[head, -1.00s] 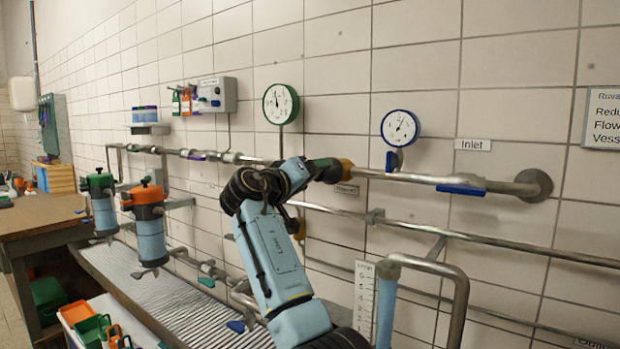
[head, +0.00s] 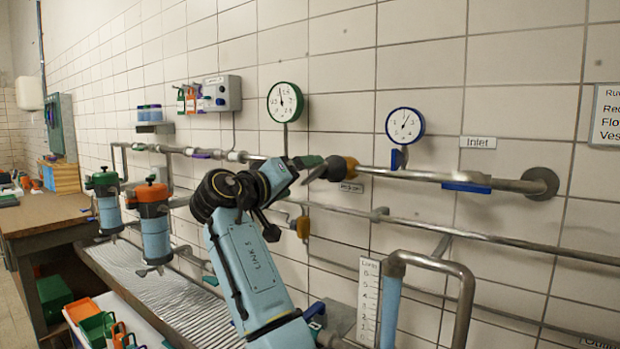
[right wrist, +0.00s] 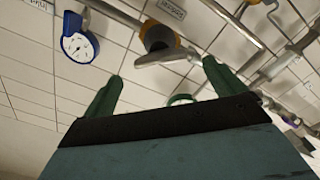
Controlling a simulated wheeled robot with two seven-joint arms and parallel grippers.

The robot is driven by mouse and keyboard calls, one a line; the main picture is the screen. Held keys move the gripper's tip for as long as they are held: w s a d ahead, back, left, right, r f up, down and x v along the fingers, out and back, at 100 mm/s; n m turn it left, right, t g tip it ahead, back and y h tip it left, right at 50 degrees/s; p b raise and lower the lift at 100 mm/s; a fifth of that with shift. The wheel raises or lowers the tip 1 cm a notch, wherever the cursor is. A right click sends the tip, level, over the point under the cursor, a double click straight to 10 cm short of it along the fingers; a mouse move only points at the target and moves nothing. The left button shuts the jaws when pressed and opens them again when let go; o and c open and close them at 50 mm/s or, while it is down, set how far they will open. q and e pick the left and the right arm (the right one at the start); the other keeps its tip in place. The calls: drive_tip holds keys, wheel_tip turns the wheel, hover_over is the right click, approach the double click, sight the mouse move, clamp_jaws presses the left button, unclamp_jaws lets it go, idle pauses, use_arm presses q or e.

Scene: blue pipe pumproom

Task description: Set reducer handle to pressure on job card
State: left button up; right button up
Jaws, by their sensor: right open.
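The reducer (head: 350,167) is a brass-coloured body on the upper pipe, above a small label. Its dark grey handle (head: 333,168) points left toward my right gripper (head: 306,168). In the right wrist view, the brass reducer (right wrist: 158,38) and its grey handle (right wrist: 168,56) lie just ahead of and between the open green fingers of my right gripper (right wrist: 163,72), with no clear contact. The job card (head: 607,118) is cut off at the right edge, so its values cannot be read. A green-rimmed gauge (head: 285,102) and a blue-rimmed gauge (head: 405,125) flank the reducer. My left gripper is not in view.
A blue lever (head: 467,187) sits on the pipe near the Inlet label (head: 478,142). A lower pipe (head: 480,236) runs along the wall. Orange-topped (head: 152,194) and green-topped (head: 103,181) filters hang at left. A bent pipe (head: 435,262) stands in front at right.

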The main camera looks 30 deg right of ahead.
drive_tip(key=v, duration=0.7)
